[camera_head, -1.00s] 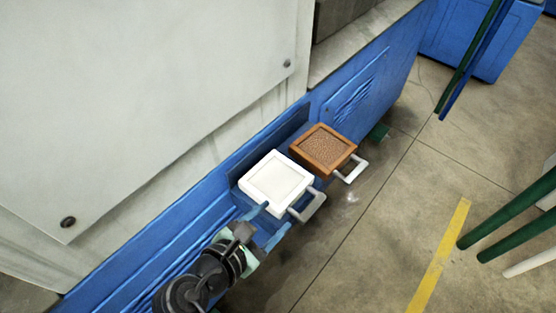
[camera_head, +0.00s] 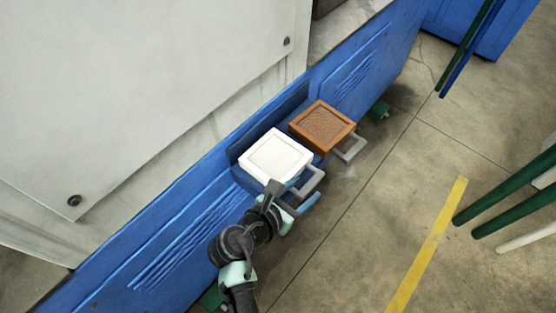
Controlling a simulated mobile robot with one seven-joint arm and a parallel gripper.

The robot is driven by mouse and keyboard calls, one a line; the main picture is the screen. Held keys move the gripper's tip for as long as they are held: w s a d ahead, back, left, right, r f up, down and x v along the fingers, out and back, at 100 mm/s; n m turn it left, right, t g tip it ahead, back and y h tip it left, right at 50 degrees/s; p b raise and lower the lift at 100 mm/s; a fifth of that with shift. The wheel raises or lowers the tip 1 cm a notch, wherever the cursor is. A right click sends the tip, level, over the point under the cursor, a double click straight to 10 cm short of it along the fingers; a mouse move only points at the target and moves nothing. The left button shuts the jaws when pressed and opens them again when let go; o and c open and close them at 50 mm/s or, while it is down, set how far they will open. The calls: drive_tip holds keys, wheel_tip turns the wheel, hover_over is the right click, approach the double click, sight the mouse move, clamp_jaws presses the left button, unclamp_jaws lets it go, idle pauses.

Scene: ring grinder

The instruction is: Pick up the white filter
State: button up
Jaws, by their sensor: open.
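The white filter (camera_head: 275,157) is a square, framed block with a grey loop handle (camera_head: 313,183) at its lower right. It sits on a blue ledge (camera_head: 237,153) at the side of the machine. My gripper (camera_head: 296,196) is open at the filter's near side, close to the handle. My dark wrist hides part of the gripper, and I cannot tell whether a finger touches the handle.
A brown filter (camera_head: 322,127) with its own handle sits just beyond the white one. The grey and blue machine body (camera_head: 150,90) rises at the left. Green poles (camera_head: 508,205) stand at the right. The concrete floor (camera_head: 350,230) between is clear, with a yellow line (camera_head: 428,245).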

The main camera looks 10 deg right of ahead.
drive_tip(key=shift+x, duration=1.4)
clamp_jaws()
